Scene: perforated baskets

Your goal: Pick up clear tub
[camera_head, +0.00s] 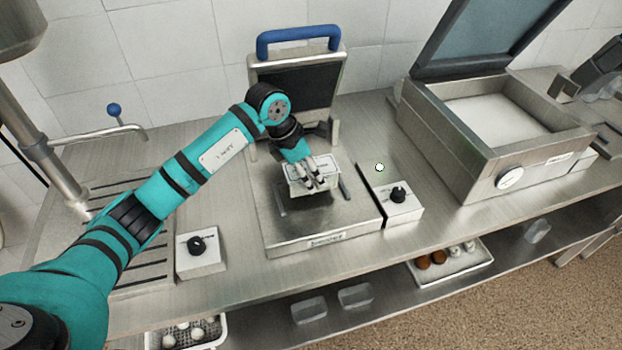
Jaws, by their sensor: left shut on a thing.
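My left arm reaches in from the left, and its gripper (318,183) is over the flat plate of the metal press in the middle of the counter. The gripper is shut on a small pale, see-through rectangular tub (296,186). The fingers cover part of this tub, and I cannot tell whether it touches the plate. More clear tubs stand on the lower shelf: one (308,309) and another (355,296) below the press, and one (537,231) further right. My right gripper is not in view.
The press (320,240) has a raised lid with a blue handle (298,38). Control boxes with black knobs stand left (200,262) and right (402,213) of it. An open steel machine (470,165) is at right. A tray (455,272) and a perforated basket (215,330) are below.

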